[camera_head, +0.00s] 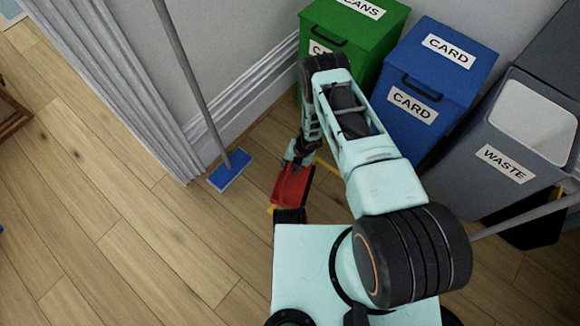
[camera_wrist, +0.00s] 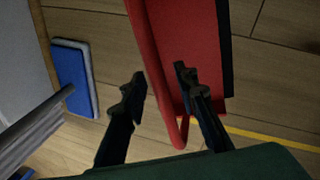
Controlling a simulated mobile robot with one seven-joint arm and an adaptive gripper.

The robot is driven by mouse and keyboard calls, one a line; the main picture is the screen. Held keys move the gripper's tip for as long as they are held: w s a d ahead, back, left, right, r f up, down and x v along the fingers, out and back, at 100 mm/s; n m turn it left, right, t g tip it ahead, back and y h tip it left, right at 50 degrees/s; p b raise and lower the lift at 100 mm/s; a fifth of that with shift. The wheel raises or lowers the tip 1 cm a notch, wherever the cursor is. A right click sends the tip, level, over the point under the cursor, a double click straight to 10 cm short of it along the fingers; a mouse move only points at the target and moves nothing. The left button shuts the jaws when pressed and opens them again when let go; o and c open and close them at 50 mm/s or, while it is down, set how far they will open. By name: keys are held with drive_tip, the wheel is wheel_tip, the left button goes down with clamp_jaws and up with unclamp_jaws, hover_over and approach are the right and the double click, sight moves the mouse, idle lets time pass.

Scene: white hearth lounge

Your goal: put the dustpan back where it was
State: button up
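The red dustpan (camera_head: 293,187) is low beside the floor, in front of the green bin. In the wrist view, the dustpan (camera_wrist: 190,40) fills the upper middle, with a dark edge on its right. My gripper (camera_head: 296,164) is above the dustpan's far end. In the wrist view, the fingers of my gripper (camera_wrist: 160,77) are apart, one on each side of a red edge of the dustpan. I see a gap beside that edge and cannot tell whether either finger touches it.
Yellow floor marking (camera_wrist: 260,138) runs beside the dustpan. A blue mop head (camera_head: 230,170) stands by the wall at left. Green (camera_head: 350,40), blue (camera_head: 430,75) and grey (camera_head: 510,145) bins line the back.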

drive_tip(key=shift+r, duration=0.1)
drive_tip(key=p+v, duration=0.5)
drive_tip(key=v, duration=0.7)
